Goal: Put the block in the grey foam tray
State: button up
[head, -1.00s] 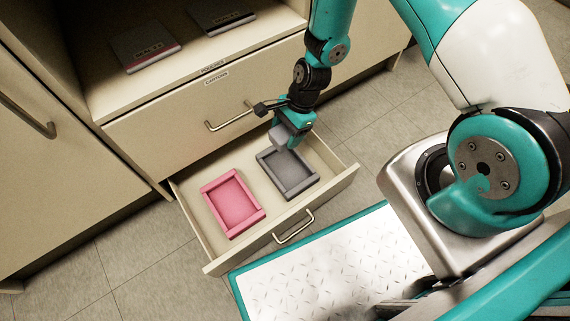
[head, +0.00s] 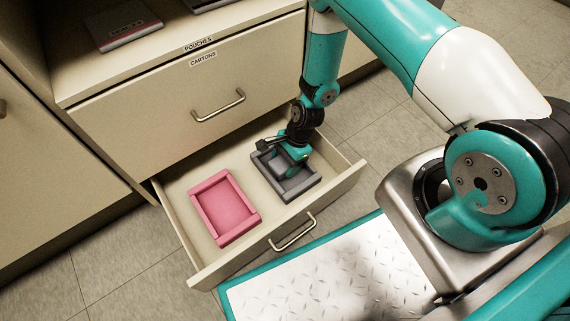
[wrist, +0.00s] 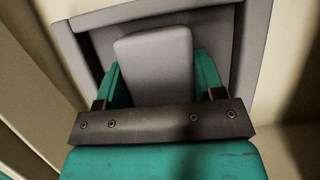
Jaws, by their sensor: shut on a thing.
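The grey foam tray (head: 305,186) lies in the right part of the open drawer, and its rim also shows in the wrist view (wrist: 257,50). My gripper (head: 284,163) is low over the tray, pointing down into it. In the wrist view my gripper (wrist: 165,85) is shut on a grey block (wrist: 153,62), with a teal finger on each side. The block lies within the outline of the tray walls. I cannot tell whether its underside touches the tray floor. In the head view the block is mostly hidden by my gripper.
A pink tray (head: 225,207) lies in the left part of the open drawer (head: 200,262). A closed drawer labelled CARTONS (head: 165,115) is above it. A dark flat packet (head: 122,25) lies on the shelf above. The drawer walls stand close around the trays.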

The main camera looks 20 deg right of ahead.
jog(key=o, duration=1.3)
jog(key=p+v, duration=0.7)
jog(key=v, duration=0.5)
jog(key=a+r+n, duration=0.3)
jog(key=r+n, duration=0.2)
jog(key=r, duration=0.7)
jog(key=a+r+n, duration=0.3)
jog(key=r+n, duration=0.2)
jog(key=r, duration=0.7)
jog(key=s+a+r+n, duration=0.1)
jog(key=s+r+n, duration=0.3)
jog(key=s+r, duration=0.1)
jog(key=s+a+r+n, duration=0.1)
jog(key=s+r+n, duration=0.3)
jog(key=s+r, duration=0.2)
jog(key=s+a+r+n+t, duration=0.1)
jog(key=s+r+n, duration=0.4)
jog(key=s+r, duration=0.1)
jog(key=shift+s+r, duration=0.15)
jog(key=shift+s, duration=0.35)
